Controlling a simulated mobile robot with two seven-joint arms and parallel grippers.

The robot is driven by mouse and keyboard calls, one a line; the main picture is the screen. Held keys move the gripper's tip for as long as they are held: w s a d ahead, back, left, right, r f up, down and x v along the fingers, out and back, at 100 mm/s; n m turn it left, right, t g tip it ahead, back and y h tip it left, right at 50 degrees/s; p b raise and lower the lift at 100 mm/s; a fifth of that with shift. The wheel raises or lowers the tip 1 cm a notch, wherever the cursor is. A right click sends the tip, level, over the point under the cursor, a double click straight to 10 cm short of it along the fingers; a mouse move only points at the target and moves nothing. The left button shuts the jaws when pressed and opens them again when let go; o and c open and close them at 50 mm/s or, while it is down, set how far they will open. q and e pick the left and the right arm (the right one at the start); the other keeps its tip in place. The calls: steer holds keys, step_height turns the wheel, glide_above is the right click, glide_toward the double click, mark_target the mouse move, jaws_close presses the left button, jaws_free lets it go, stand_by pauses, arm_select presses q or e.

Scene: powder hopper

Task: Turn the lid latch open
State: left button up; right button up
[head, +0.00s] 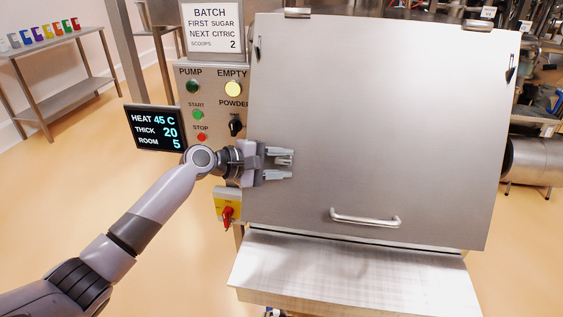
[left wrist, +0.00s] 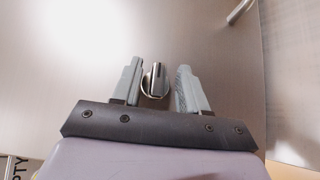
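The hopper lid (head: 385,130) is a large brushed-steel panel that looks closed in the head view. The lid latch (left wrist: 155,79) is a small round metal knob with a raised grip and a dark slot, on the steel face in the left wrist view. In the head view the latch (head: 284,160) shows between my fingers. My left gripper (head: 280,163) is open at the lid's left side. In the left wrist view its two fingers (left wrist: 158,84) stand on either side of the latch, with a gap on each side. My right gripper is not in view.
A bar handle (head: 365,217) sits low on the lid, above a steel shelf (head: 350,272). Left of the lid is a control panel (head: 208,110) with buttons and a black knob (head: 236,126). A red switch (head: 227,215) and a display (head: 157,129) are close to my left arm.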

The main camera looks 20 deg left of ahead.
arm_select(q)
steer(key=shift+r, duration=0.1)
steer(key=v, duration=0.7)
stand_by(0.5)
steer(key=s+d+f+m+g+y, duration=0.25)
steer(key=s+f+m, duration=0.25)
steer(key=s+f, duration=0.35)
steer(key=s+d+f+m+g+y, duration=0.1)
steer(key=s+d+f+m+g, duration=0.1)
steer(key=s+d+f+m, duration=0.45)
steer(key=s+a+f+m+g+y, duration=0.1)
steer(key=s+a+f+m+y, duration=0.3)
steer(key=s, duration=0.6)
steer(key=s+a+r+n+g+y, duration=0.1)
steer(key=s+a+y, duration=0.3)
steer(key=s, duration=0.6)
steer(key=w+d+f+t+h+p, duration=0.1)
steer(key=w+f+t+h, duration=0.2)
steer(key=w+f+t, duration=0.4)
steer(key=shift+d+f+m, duration=0.35)
steer(key=shift+f+m, duration=0.1)
